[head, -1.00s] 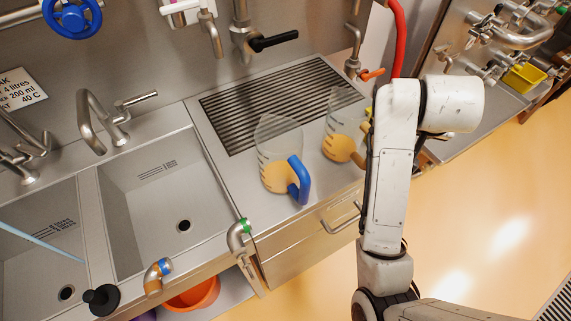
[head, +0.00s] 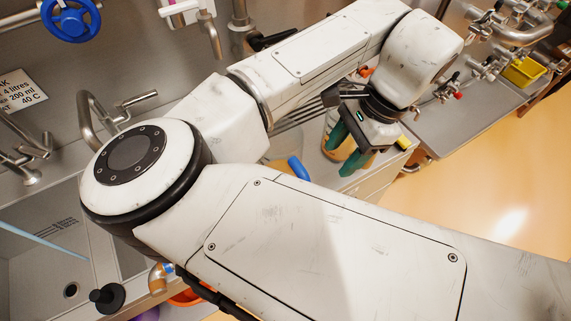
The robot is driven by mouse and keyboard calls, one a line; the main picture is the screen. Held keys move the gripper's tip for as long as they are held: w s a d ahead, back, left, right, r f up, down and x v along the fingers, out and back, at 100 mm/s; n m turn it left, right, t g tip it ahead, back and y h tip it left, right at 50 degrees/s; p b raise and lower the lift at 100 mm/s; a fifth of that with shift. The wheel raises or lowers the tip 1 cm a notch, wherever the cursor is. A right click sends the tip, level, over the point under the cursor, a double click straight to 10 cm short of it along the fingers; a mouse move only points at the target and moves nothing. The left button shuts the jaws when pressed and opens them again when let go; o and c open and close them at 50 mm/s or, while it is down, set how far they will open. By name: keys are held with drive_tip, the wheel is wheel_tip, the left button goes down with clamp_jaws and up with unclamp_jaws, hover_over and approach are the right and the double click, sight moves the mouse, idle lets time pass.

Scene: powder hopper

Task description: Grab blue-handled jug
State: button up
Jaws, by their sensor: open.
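The blue-handled jug is mostly hidden behind my arm in the head view. Its blue handle (head: 298,167) and a strip of its orange contents (head: 277,161) show just above the arm link. My gripper (head: 342,156) is open, with green fingers pointing down, to the right of the blue handle and apart from it. The fingers are in front of the other jug (head: 328,150), which also has orange contents. I cannot tell whether they touch that jug.
A ribbed drainboard and the sink (head: 40,225) are partly covered by my arm. A tap (head: 95,115) stands at the sink's back edge. A yellow container (head: 523,72) sits on the far right counter. Open floor lies at the right.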

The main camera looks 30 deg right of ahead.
sight(287, 169)
drive_tip(key=shift+y, duration=0.3)
drive_tip(key=x, duration=0.3)
drive_tip(key=a+p+x, duration=0.1)
drive_tip(key=x, duration=0.3)
drive_tip(key=a+p+x, duration=0.1)
drive_tip(key=x, duration=0.3)
drive_tip(key=shift+s+r, duration=0.15)
drive_tip(key=shift+r, duration=0.05)
drive_tip(key=shift+c, duration=0.2)
clamp_jaws()
